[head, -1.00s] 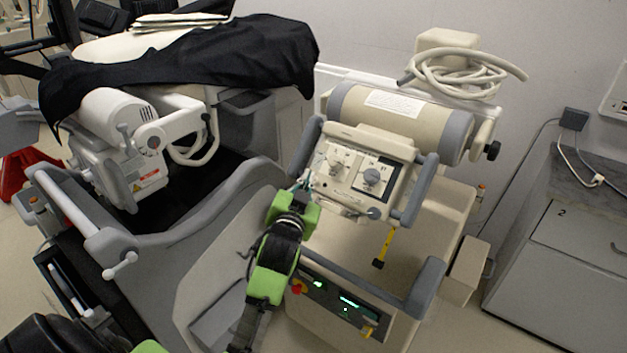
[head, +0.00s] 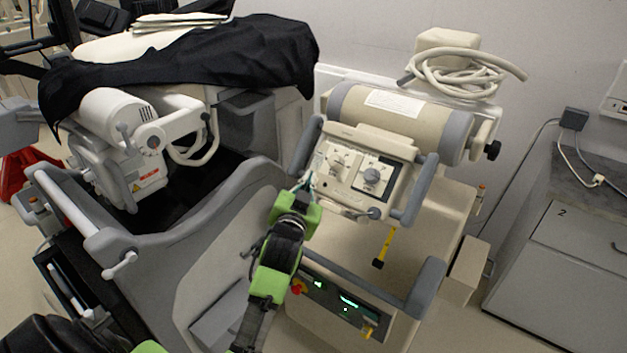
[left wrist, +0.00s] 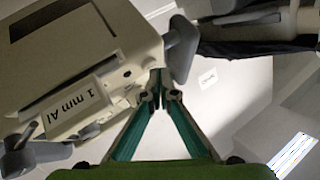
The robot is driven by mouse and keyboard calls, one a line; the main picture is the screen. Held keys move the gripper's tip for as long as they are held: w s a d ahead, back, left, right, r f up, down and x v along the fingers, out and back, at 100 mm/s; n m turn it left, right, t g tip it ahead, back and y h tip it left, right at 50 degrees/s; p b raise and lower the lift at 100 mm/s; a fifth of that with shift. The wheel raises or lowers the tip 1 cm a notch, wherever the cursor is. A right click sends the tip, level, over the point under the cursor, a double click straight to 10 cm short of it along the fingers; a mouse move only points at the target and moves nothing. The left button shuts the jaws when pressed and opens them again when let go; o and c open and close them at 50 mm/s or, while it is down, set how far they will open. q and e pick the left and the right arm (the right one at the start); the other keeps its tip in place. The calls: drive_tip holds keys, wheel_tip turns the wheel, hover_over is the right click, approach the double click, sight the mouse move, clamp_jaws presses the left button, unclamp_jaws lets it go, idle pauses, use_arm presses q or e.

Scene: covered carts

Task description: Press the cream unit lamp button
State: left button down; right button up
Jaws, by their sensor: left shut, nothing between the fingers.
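The cream unit (head: 395,110) stands right of centre in the head view. Its front box has a control panel (head: 352,178) with two dials between grey handles. My left gripper (head: 305,184) is shut and empty at the panel's lower left edge. In the left wrist view, the shut fingertips (left wrist: 159,84) are close beside the cream box (left wrist: 95,65), which bears a "1 mm Al" label (left wrist: 74,107). I cannot tell whether they touch it. A small dark round spot (left wrist: 127,73) shows on the box near the tips. I cannot tell which part is the lamp button. My right gripper is not in view.
A grey handle (left wrist: 182,50) is just right of the fingertips in the left wrist view. A second unit (head: 115,115) under a black cover (head: 200,60) stands at left. A coiled hose (head: 455,75) lies on top of the cream unit. A grey cabinet (head: 560,250) stands at right.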

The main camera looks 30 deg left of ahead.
use_arm(q)
drive_tip(key=shift+w+f, duration=0.3)
idle(0.9)
drive_tip(key=shift+s+r+p, duration=0.55)
drive_tip(key=shift+s+p, duration=0.05)
drive_tip(key=shift+p, duration=0.05)
drive_tip(key=s+r+p, duration=0.1)
drive_tip(key=p, duration=0.1)
drive_tip(key=s+r+p, duration=0.2)
drive_tip(key=shift+s+a+r+p, duration=0.2)
drive_tip(key=shift+s+r+p, duration=0.1)
drive_tip(key=shift+p, duration=0.05)
